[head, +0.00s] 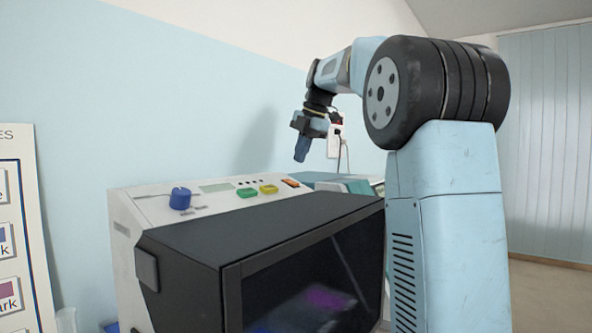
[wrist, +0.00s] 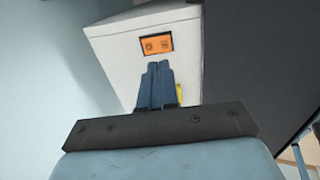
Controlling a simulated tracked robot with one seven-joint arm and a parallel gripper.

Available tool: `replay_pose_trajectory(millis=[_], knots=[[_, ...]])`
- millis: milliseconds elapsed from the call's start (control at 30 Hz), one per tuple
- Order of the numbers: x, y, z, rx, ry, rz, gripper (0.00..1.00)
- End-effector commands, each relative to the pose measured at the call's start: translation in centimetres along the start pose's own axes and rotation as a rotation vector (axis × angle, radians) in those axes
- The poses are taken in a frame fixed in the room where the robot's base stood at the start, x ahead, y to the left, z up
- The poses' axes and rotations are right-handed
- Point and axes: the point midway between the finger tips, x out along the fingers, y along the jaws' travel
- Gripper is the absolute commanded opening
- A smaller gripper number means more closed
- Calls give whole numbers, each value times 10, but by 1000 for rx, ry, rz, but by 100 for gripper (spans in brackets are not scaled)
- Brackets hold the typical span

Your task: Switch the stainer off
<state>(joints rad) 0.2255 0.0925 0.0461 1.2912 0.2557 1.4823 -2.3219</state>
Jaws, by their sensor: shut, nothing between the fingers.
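The stainer (head: 150,205) is a white machine with a dark front cover, standing in the middle of the head view. Its top panel carries a blue knob (head: 180,198), a green button (head: 247,192), a yellow button (head: 269,189) and an orange rocker switch (head: 290,183) at the right end. In the wrist view the orange switch (wrist: 156,45) sits in a black frame beyond my fingertips. My gripper (head: 302,150) is shut and empty, pointing down above the panel's right end, apart from the switch. In the wrist view my gripper (wrist: 158,68) hides the panel just below the switch.
The stainer's dark cover (head: 270,225) projects in front of the panel. A wall socket (head: 334,140) with plugged cables is behind my gripper. A chart (head: 15,230) hangs at the left. The air above the panel's left part is clear.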

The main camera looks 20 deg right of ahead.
Motion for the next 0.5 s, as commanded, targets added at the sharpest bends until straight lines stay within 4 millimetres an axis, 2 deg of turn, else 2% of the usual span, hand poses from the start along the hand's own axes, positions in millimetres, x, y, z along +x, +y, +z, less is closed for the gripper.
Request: replay_pose_trajectory(millis=[33, 200, 400, 500], knots=[[-11, 1, 0, -1, -2, 3, 0], [-43, 2, -2, -5, -2, 5, 0], [-66, 3, -3, -7, -1, 5, 0], [-72, 2, -4, -7, 0, 4, 0]])
